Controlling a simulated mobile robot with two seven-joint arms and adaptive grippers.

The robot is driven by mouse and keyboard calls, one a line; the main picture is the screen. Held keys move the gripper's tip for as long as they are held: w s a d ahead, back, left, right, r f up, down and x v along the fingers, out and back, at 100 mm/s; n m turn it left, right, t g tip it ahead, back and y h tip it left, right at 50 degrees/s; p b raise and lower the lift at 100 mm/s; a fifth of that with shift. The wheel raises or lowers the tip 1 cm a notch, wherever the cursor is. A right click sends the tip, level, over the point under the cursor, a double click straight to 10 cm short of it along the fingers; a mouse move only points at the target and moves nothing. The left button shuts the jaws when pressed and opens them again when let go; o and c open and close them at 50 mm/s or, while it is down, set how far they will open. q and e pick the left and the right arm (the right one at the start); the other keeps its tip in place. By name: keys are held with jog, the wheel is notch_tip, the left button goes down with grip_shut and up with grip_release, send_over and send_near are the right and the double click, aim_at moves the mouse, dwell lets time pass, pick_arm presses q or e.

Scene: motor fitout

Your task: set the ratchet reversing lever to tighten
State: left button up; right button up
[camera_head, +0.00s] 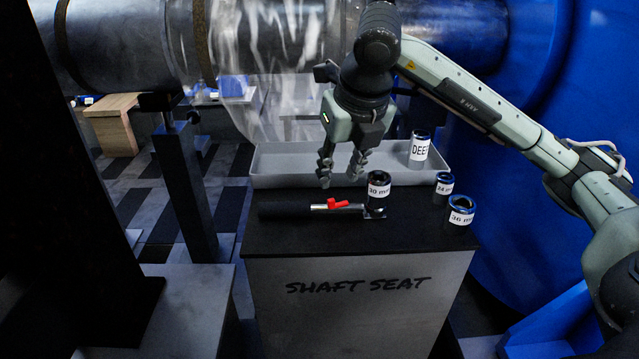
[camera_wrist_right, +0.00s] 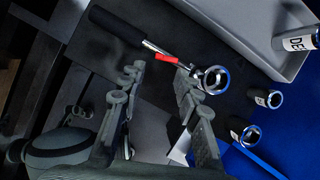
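The ratchet (camera_head: 320,208) lies on the dark top of the shaft seat block, its black handle to the left and its head to the right. Its red reversing lever (camera_head: 338,203) sits on the shaft near the head. The lever also shows in the right wrist view (camera_wrist_right: 167,58), beyond my fingers. A 30 mm socket (camera_head: 378,188) stands at the ratchet's head. My right gripper (camera_head: 340,176) is open and empty, pointing down above and behind the lever, apart from it. In the right wrist view the fingers (camera_wrist_right: 155,85) are spread. My left gripper is not in view.
A grey tray (camera_head: 290,172) stands behind the ratchet, with a socket marked DEEP (camera_head: 419,149) at its right end. A 24 mm-looking socket (camera_head: 443,187) and a 36 mm socket (camera_head: 460,212) stand to the right. The block's front face (camera_head: 350,300) reads SHAFT SEAT.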

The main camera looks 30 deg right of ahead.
aim_at(332, 202)
jog(key=x, duration=0.6)
jog(key=shift+s+f, duration=0.15)
jog(key=shift+s, duration=0.15)
jog(key=shift+w+f, duration=0.3)
jog(key=shift+f, duration=0.25)
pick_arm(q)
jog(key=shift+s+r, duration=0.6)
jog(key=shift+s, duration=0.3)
pick_arm(e)
jog(key=c, duration=0.7)
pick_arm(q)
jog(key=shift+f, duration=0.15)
pick_arm(e)
grip_shut()
pick_arm(q)
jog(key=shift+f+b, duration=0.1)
jog(key=shift+b, duration=0.2)
